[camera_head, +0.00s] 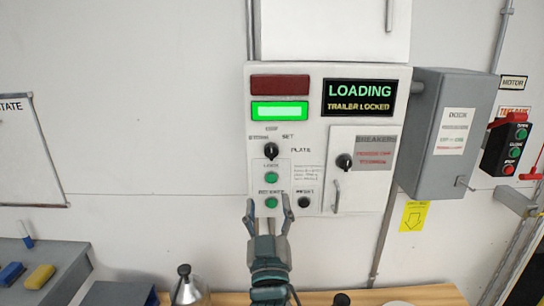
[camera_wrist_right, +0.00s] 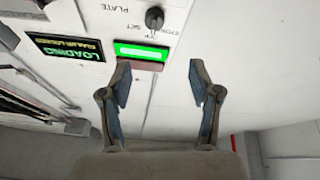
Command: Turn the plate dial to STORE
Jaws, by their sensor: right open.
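The plate dial (camera_head: 270,151) is a black round knob on the white control panel (camera_head: 314,112), left of the PLATE label. Small labels, one reading SET, stand above it; its exact pointer direction is too small to tell. It also shows in the right wrist view, where the plate dial (camera_wrist_right: 154,18) is at the top and the lettering is upside down. My right gripper (camera_head: 268,202) is open, with its fingers pointing up in front of the lower panel, below the dial. In the wrist view the right gripper (camera_wrist_right: 162,80) has nothing between its fingers. My left gripper is not in view.
Green buttons (camera_head: 271,178) sit below the dial, a black button (camera_head: 304,202) to their right. A second black knob (camera_head: 344,161) is on the breakers door. A lit green lamp (camera_head: 280,111) is above. A grey box (camera_head: 440,135) projects at right. A wooden bench (camera_head: 440,292) lies below.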

